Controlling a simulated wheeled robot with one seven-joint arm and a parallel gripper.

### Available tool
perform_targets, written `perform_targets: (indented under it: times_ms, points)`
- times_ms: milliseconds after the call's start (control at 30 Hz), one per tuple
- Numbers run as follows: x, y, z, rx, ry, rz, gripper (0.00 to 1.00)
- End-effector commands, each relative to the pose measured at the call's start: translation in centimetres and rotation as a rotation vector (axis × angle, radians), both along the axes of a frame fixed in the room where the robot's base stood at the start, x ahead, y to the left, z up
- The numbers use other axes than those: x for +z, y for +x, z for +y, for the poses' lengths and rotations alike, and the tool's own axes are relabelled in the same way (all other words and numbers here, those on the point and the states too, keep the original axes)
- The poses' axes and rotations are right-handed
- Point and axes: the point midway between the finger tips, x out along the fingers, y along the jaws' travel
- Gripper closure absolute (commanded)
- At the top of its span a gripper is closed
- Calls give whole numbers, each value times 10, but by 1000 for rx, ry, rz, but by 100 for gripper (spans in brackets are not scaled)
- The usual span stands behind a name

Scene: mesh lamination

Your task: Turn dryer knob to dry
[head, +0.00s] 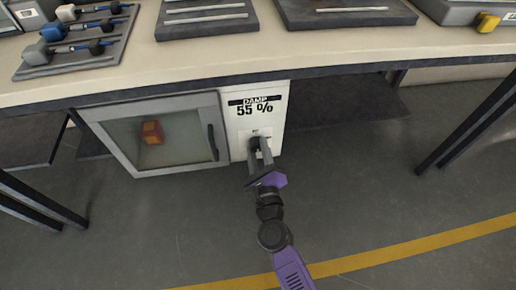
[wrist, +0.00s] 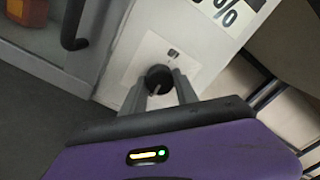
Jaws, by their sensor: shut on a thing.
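The dryer (head: 155,138) stands under the workbench, with a glass door at left and a white control panel (head: 272,112) at right. The panel reads "DAMP 55 %". The black round dryer knob (head: 254,143) is low on the panel, and it also shows in the wrist view (wrist: 158,78). My gripper (head: 260,150) reaches up to the panel. In the wrist view its two grey fingers (wrist: 160,92) sit on either side of the knob and are shut on it. A small mark shows above the knob, too small to read.
An orange-red container (head: 152,132) is behind the closed glass door. The door handle (head: 212,142) is left of the knob. The bench top (head: 140,68) above holds trays with tools. Black table legs (head: 465,125) stand at both sides. The floor in front is clear.

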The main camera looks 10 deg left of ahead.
Motion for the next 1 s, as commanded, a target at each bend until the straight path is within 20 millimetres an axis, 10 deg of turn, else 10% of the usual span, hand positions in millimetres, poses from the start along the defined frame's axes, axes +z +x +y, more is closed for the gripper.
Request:
perform_targets:
  times_ms: [1000]
  points:
    - [2,-1,0,2,-910,-259,100]
